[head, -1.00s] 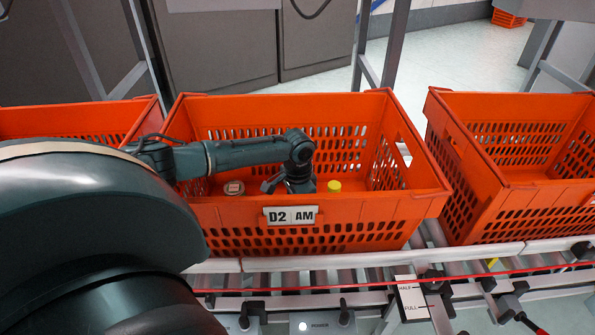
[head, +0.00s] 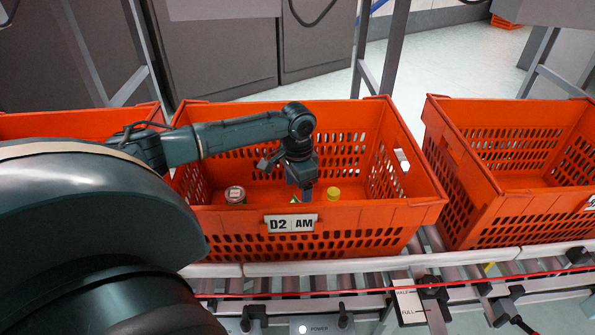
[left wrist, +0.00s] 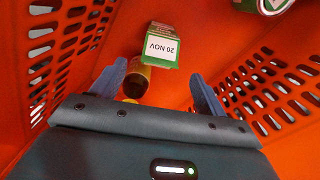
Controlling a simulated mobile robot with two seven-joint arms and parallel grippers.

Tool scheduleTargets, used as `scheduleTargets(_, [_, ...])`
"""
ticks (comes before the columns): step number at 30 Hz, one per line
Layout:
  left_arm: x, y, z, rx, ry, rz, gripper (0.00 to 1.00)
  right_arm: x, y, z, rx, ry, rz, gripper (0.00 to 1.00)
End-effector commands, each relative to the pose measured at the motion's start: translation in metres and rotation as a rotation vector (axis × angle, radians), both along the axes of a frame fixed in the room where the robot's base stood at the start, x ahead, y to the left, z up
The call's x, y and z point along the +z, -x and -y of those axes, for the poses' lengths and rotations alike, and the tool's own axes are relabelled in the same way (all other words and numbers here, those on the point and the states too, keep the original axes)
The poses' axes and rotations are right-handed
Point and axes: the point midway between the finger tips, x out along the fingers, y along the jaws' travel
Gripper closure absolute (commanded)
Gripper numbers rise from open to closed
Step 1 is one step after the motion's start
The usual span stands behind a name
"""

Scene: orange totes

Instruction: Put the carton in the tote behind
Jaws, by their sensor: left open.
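My left gripper (head: 306,193) is open and points down into the middle orange tote (head: 354,222) labelled D2 AM. In the left wrist view its two blue fingers (left wrist: 157,80) are spread apart with nothing held between them. A green and white carton (left wrist: 162,46) marked 20 NOV lies ahead of the fingertips, inside the tote. In the head view only a small green and white bit of it (head: 295,200) shows beside the gripper. My right gripper is not in view.
A round can (head: 235,194) is at the left inside the tote. Other orange totes stand at left (head: 80,123) and right (head: 465,187) on rollers.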

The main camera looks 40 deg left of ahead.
Motion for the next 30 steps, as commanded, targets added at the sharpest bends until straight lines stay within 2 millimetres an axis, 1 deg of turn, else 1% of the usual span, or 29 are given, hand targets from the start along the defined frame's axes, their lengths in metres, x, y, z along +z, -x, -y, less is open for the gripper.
scheduleTargets(1, [0.012, 0.0, 0.0, -0.001, -0.001, 0.001, 0.26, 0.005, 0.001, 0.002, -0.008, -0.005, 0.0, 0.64])
scheduleTargets(3, [0.022, 0.0, 0.0, 0.0, -0.001, 0.001, 0.26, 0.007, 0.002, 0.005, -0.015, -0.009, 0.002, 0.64])
scheduleTargets(6, [0.031, 0.0, 0.0, 0.0, -0.001, 0.001, 0.26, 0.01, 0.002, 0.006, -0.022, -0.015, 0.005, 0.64])
scheduleTargets(9, [0.036, 0.0, 0.0, 0.0, 0.0, 0.001, 0.26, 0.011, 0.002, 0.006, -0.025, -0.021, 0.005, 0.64])
scheduleTargets(25, [0.036, 0.0, 0.0, 0.0, 0.0, 0.0, 0.26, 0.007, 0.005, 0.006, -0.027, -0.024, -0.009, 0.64])
scheduleTargets(30, [0.036, 0.0, 0.0, 0.0, 0.0, -0.001, 0.26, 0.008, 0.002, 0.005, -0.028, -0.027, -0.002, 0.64])
